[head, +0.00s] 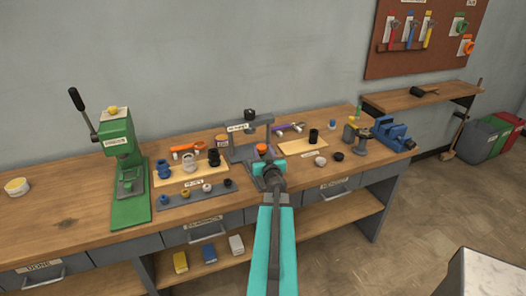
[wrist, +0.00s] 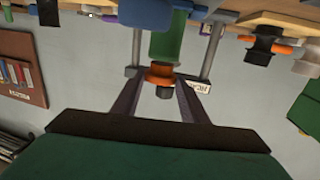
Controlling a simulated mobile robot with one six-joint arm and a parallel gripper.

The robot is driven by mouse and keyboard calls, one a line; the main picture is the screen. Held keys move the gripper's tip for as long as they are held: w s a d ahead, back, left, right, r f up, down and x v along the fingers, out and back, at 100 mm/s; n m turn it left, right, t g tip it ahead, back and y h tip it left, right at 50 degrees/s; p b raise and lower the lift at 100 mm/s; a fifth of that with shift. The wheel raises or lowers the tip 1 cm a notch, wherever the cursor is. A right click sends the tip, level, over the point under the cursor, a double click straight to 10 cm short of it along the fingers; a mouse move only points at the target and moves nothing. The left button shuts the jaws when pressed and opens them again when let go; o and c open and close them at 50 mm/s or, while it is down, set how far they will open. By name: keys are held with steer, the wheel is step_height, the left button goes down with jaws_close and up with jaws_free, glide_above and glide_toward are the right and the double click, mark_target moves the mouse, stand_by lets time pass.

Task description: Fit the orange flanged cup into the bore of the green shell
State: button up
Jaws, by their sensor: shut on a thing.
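The orange flanged cup (wrist: 160,74) is between my gripper's fingertips (wrist: 161,80) in the wrist view, which shows the bench upside down. The green shell (wrist: 166,45) is a green cylinder in line with the cup, inside the grey press frame (wrist: 213,48). The cup is at the shell's end; I cannot tell whether it touches or sits partly in the bore. In the head view, the cup (head: 262,147) shows as a small orange spot just past my gripper (head: 264,163). The shell is not clear there, with my gripper in front.
The grey press frame (head: 240,128) stands around the work spot. A green press (head: 118,150) and a board with blue, white and black parts (head: 190,170) are to the left. A blue vise (head: 393,132) is at the right. A grey strip (head: 175,197) with small rings lies in front.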

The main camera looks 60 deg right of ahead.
steer(key=shift+f+b, duration=0.45)
steer(key=shift+f, duration=0.2)
steer(key=o, duration=1.2)
steer(key=shift+c, duration=0.2)
steer(key=shift+a, duration=0.15)
